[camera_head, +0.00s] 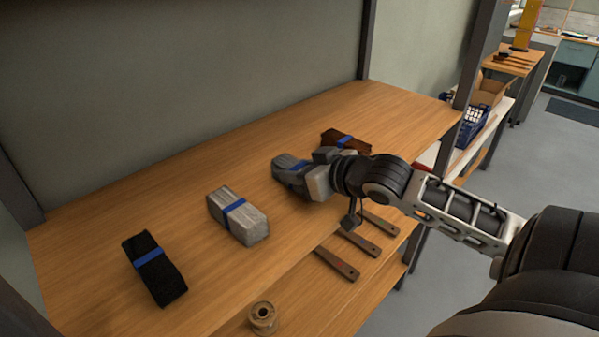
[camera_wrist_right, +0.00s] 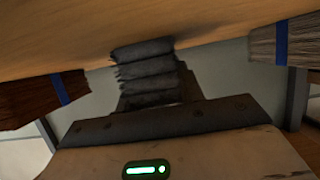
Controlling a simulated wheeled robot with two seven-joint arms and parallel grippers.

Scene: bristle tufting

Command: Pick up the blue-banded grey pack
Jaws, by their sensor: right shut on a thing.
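The blue-banded grey pack (camera_head: 289,172) is at the middle of the wooden worktop, between a paler pack and a brown one. My right gripper (camera_head: 308,178) reaches it from the right and is shut on it; the fingers hide its right end. I cannot tell whether the pack touches the wood. In the right wrist view the dark ridged gripper part (camera_wrist_right: 147,68) fills the middle and the held pack is not clearly seen. My left gripper is not in view.
A pale grey pack (camera_head: 250,227) and a black pack (camera_head: 172,286), both blue-banded, lie to the left. A brown pack (camera_head: 353,139) lies just behind my gripper. A spool (camera_head: 262,317) and several flat wooden-handled tools (camera_head: 338,264) are at the front. The worktop's back is clear.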

